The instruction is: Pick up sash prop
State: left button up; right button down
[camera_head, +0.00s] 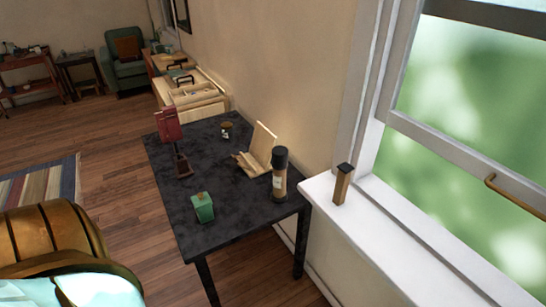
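The likely sash prop (342,185) is a small upright wooden block with a dark top. It stands on the white window sill (372,232), near the sill's left end and beside the window frame. The window sash (460,155) is to its right, with a brass-coloured handle (515,196) on its lower rail. Neither of my grippers shows in the head view, so I cannot see whether they are open or shut.
A black table (235,222) stands left of the sill. It holds a dark-capped cylinder (279,180), a green box (203,207), a wooden stand (258,152), a small pot (227,130) and a red-topped stand (170,128). A wooden barrel-like chair (50,232) is at lower left.

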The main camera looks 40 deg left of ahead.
aim_at(345, 169)
jog(key=u, duration=0.75)
